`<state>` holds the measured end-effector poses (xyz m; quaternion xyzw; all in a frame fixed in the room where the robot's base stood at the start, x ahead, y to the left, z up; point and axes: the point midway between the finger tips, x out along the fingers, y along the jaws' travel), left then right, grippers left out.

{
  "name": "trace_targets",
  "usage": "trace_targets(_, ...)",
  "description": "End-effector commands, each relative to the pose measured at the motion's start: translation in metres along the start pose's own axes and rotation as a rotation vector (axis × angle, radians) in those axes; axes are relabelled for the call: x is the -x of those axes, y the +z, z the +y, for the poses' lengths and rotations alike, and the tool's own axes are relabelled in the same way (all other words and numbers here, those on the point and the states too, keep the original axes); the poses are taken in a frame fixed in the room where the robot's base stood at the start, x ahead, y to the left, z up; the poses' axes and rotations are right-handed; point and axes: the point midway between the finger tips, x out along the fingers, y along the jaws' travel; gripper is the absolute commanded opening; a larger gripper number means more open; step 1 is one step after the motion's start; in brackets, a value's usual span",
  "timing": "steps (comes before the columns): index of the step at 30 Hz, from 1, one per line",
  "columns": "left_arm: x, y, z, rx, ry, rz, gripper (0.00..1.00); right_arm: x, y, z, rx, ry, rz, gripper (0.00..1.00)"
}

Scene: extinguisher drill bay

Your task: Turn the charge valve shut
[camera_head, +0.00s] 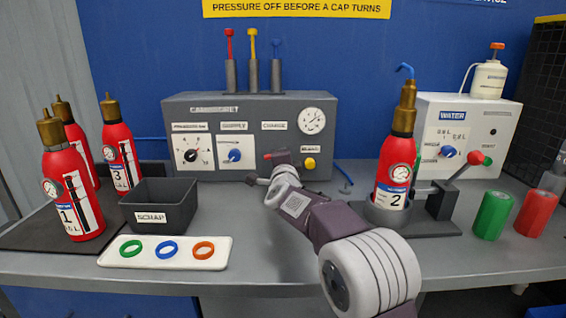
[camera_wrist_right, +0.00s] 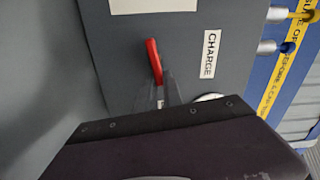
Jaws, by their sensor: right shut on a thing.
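The charge valve's red lever (camera_wrist_right: 154,62) shows in the right wrist view, lying roughly sideways beside the CHARGE label (camera_wrist_right: 210,54). In the head view only a small red tip (camera_head: 268,156) of it shows past my gripper, on the front of the grey cabinet (camera_head: 240,105). My right gripper (camera_wrist_right: 160,95) is shut on the lever; it also shows in the head view (camera_head: 272,163). The fingers and wrist hide the lever's lower part and the valve body. My left gripper is in neither view.
A scrap bin (camera_head: 160,217) and a white tray (camera_head: 112,262) with three rings stand left of my arm. Extinguisher 2 (camera_head: 397,165) stands in a holder to the right, near a red-knobbed lever (camera_head: 478,158). Green (camera_head: 492,215) and red (camera_head: 536,213) cylinders stand farther right.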

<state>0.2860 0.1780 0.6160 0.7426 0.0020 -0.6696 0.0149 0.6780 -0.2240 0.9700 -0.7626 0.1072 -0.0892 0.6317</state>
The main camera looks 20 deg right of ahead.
Motion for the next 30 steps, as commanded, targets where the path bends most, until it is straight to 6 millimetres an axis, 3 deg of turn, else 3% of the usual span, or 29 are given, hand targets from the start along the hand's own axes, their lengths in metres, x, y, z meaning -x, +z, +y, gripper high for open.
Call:
trace_targets(12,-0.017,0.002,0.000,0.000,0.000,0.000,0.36,0.000,0.001,0.007,-0.177,0.003,-0.002,0.00)
trace_targets(29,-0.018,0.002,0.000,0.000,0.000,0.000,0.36,0.000,0.001,0.007,-0.204,0.004,-0.001,0.00)
trace_targets(30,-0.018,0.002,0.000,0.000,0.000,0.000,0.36,0.000,0.001,0.007,-0.204,0.004,-0.001,0.16)
